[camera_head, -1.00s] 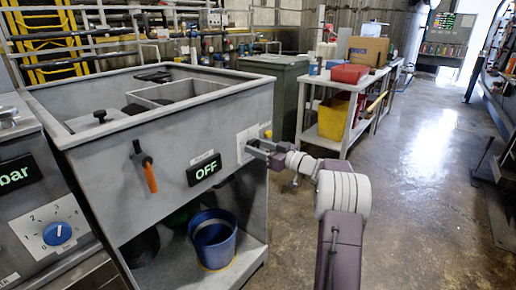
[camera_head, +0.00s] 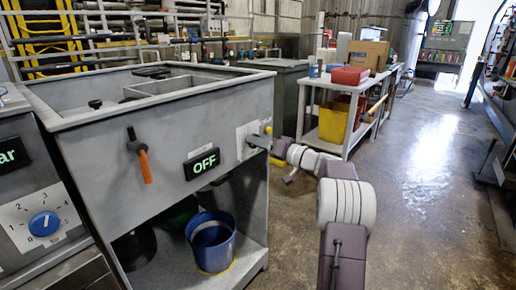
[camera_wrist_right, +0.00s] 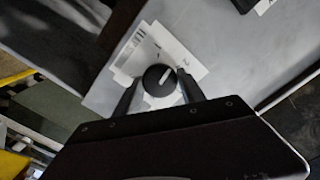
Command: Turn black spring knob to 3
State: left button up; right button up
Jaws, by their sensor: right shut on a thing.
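The black knob (camera_wrist_right: 160,79) sits on a white label plate in the right wrist view. In the head view my right gripper (camera_head: 256,142) reaches the white plate (camera_head: 246,134) at the right end of the grey machine's front. The gripper hides the knob there. My left gripper is not in view.
The grey machine (camera_head: 105,175) has an OFF display (camera_head: 202,163) and an orange-handled lever (camera_head: 141,158). A blue knob (camera_head: 44,223) with a numbered dial is at the left. A blue bucket (camera_head: 212,242) stands on the lower shelf. Floor at the right is clear.

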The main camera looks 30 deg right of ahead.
jog(key=m+p, duration=0.6)
jog(key=m, duration=1.3)
jog(key=shift+f+m+p, duration=0.1)
jog(key=shift+m+p, duration=0.2)
jog(key=shift+m, duration=0.1)
jog(key=o, duration=1.3)
jog(key=shift+o, duration=0.2)
